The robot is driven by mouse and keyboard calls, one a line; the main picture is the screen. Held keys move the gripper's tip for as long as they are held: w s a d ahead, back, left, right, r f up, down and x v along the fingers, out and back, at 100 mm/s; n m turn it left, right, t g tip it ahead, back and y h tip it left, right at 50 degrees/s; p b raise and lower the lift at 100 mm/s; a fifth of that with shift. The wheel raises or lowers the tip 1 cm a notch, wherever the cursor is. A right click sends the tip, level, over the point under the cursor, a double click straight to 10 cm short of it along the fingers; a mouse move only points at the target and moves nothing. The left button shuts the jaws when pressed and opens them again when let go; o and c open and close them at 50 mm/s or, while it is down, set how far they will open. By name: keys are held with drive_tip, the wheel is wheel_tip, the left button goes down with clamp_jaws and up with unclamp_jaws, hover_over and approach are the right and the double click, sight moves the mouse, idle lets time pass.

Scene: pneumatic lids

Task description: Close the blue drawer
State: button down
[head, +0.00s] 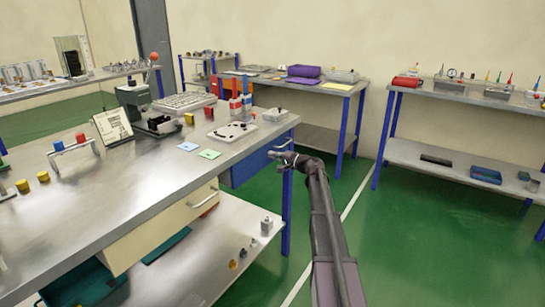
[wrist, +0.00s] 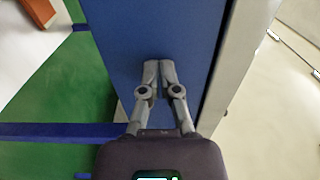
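The blue drawer (head: 248,166) is under the right end of the metal workbench (head: 110,195), beside a cream drawer. How far out it stands is hard to tell. My gripper (head: 285,157) is at the drawer's right end, near the bench corner. In the wrist view, a blue face of the drawer (wrist: 150,30) fills the middle. My gripper (wrist: 159,64) points at it with its two fingertips together and nothing seen between them. Whether the tips touch the blue face I cannot tell.
The cream drawer (head: 165,225) is left of the blue one. A blue bench leg (head: 287,212) stands just below my gripper. The bench top holds several fixtures, including a white plate (head: 232,132). Green floor (head: 420,240) is clear to the right.

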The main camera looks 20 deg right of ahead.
drive_tip(key=shift+w+a+r, duration=0.1)
drive_tip(key=shift+w, duration=0.3)
drive_tip(key=v, duration=1.5)
drive_tip(key=shift+a, duration=0.15)
drive_tip(key=shift+a, duration=0.1)
